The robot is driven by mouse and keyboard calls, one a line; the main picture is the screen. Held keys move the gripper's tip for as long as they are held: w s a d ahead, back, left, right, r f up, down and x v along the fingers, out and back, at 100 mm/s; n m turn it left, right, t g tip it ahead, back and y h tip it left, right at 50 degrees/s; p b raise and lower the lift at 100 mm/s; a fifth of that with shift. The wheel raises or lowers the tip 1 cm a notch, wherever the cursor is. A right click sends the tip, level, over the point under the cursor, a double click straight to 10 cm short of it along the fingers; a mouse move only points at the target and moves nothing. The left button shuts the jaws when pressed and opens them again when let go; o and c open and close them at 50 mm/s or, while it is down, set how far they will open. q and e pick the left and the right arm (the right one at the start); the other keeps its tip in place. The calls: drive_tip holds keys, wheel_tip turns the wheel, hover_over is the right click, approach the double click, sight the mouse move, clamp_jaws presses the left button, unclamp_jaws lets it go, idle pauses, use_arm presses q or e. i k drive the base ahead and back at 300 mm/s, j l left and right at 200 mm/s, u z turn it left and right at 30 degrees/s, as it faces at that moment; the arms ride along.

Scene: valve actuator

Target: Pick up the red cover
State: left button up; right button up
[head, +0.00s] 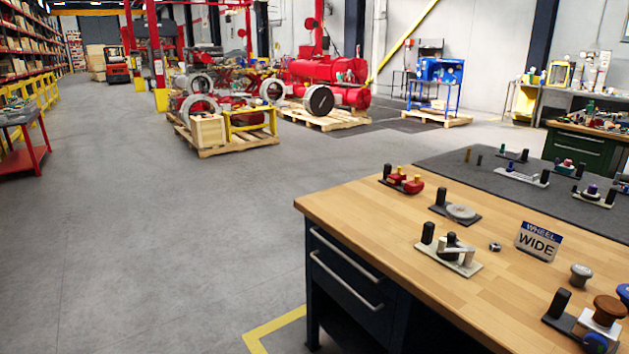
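A red part (406,183) sits at the back left of the wooden workbench (350,205), on a dark base with a black post (387,171) beside it. It has two rounded red ends and small yellow pieces on top. It is the clearest match for the red cover, but it is too small to tell its exact shape. A smaller red piece (564,163) shows on the dark mat further back. Neither of my grippers is in view.
A dark mat (450,165) covers the back. Open grey floor (170,250) lies left of the bench.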

sight(395, 181)
drive_tip(key=i+j+u, duration=0.15)
drive_tip(key=i+u, duration=0.35)
drive_tip(key=i, duration=1.65)
drive_tip(key=i+j+z, duration=0.1)
drive_tip(key=i+z, duration=0.3)
drive_tip(key=i+j+z, duration=0.2)
drive_tip(key=i+z, duration=0.25)
drive_tip(key=i+j+z, duration=0.85)
